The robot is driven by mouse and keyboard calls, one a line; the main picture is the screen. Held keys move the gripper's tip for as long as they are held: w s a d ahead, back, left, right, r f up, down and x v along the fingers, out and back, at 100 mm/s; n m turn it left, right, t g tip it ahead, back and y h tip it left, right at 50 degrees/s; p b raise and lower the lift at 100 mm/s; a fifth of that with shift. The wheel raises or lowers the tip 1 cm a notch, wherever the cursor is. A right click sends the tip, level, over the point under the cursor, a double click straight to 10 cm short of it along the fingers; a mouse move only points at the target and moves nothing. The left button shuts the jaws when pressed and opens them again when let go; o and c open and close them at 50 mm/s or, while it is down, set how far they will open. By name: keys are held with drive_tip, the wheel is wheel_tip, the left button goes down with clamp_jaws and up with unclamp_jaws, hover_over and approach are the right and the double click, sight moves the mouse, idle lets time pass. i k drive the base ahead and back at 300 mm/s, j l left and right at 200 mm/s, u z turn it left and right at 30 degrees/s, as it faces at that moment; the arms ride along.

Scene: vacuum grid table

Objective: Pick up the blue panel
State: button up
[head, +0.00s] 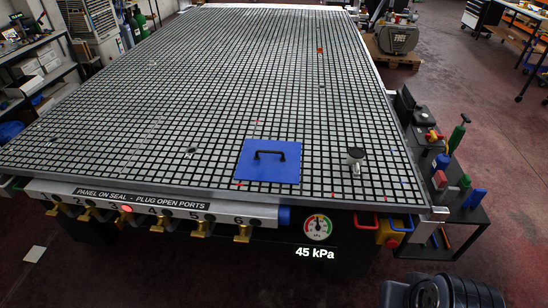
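The blue panel (268,168) lies flat on the grid table (190,110), close to its front edge and right of the middle. It is a square plate with a black bar handle (270,154) standing up on top. Nothing covers the panel or touches its handle. My gripper's fingers do not show in the head view. A dark, rounded part of my own body shows at the bottom right, well apart from the panel.
A small dark-topped cylinder (355,155) stands right of the panel. Brass valves (243,233), a round gauge (318,227) and a "45 kPa" readout line the table's front. A side shelf (455,195) with bottles stands at right. The grid around the panel is mostly clear.

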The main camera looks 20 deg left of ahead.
sight(260, 160)
drive_tip(key=i+j+u, duration=0.45)
drive_tip(key=i+j, duration=0.15)
drive_tip(key=i, duration=0.35)
drive_tip(key=i+j+u, duration=0.25)
drive_tip(key=i, duration=0.2)
